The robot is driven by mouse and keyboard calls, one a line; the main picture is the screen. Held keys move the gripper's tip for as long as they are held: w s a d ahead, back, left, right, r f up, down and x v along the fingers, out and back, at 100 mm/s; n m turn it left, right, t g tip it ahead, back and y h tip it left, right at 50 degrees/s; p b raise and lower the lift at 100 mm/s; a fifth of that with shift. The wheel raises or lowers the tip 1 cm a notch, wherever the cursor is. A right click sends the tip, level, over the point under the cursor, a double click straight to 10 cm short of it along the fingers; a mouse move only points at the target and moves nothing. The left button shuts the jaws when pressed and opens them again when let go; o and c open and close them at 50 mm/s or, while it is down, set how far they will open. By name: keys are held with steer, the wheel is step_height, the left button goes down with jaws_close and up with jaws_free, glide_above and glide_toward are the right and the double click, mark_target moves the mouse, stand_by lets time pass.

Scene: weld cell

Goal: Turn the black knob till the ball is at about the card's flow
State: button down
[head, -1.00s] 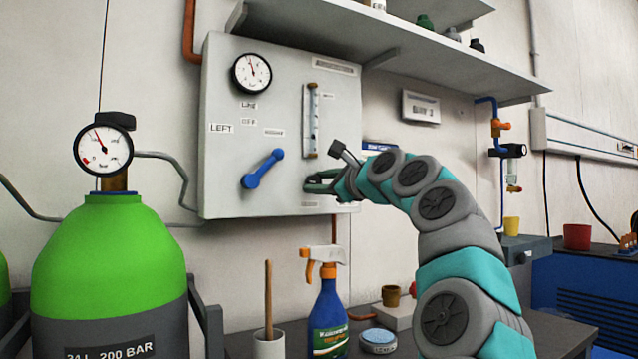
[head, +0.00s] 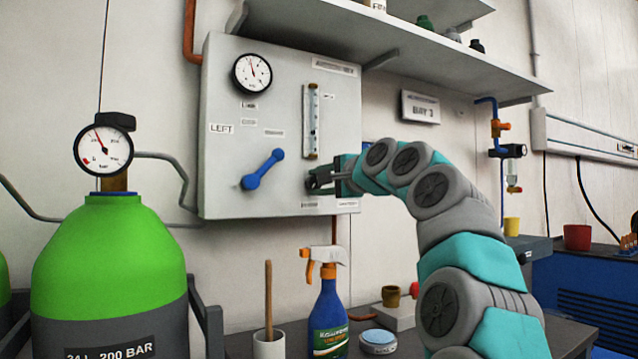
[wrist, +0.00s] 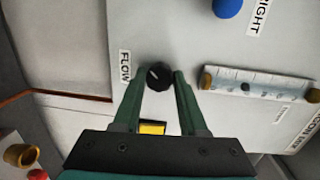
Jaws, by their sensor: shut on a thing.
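The black knob (wrist: 158,76) sits on the grey panel beside the FLOW label (wrist: 125,66). My gripper (wrist: 160,80) is shut on it, one finger on each side; in the head view my gripper (head: 318,181) hides most of the knob. The clear flow tube (wrist: 280,85) has a scale and brass ends. A small dark ball (wrist: 245,87) is in it, about a third of the way up from the knob end. The tube is upright above the knob in the head view (head: 312,120). I cannot read the scale or any flow figure on a card.
A blue lever (head: 263,169) and a gauge (head: 252,73) are on the panel (head: 225,110). A green cylinder (head: 110,255) stands at left. A spray bottle (head: 328,310) stands on the bench below.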

steer(key=n, duration=0.4)
steer(key=n+h, duration=0.1)
steer(key=n, duration=0.1)
steer(key=shift+a+f+b, duration=0.15)
steer(key=shift+f+b, duration=0.15)
steer(key=shift+f, duration=0.05)
steer(key=n+b, duration=0.1)
steer(key=n, duration=0.3)
steer(key=shift+n+h, duration=0.4)
steer(key=n+b, duration=0.1)
steer(key=n, duration=0.1)
steer(key=shift+r+n+t, duration=0.1)
steer(key=shift+n+t, duration=0.3)
steer(key=shift+n, duration=0.5)
steer(key=shift+r, duration=0.15)
steer(key=shift+n+t+b, duration=0.3)
steer(key=shift+n+b, duration=0.05)
steer(key=shift+n, duration=0.65)
steer(key=shift+s+r+n+t+h, duration=0.1)
steer(key=shift+n+t+h, duration=0.2)
steer(key=shift+n, duration=1)
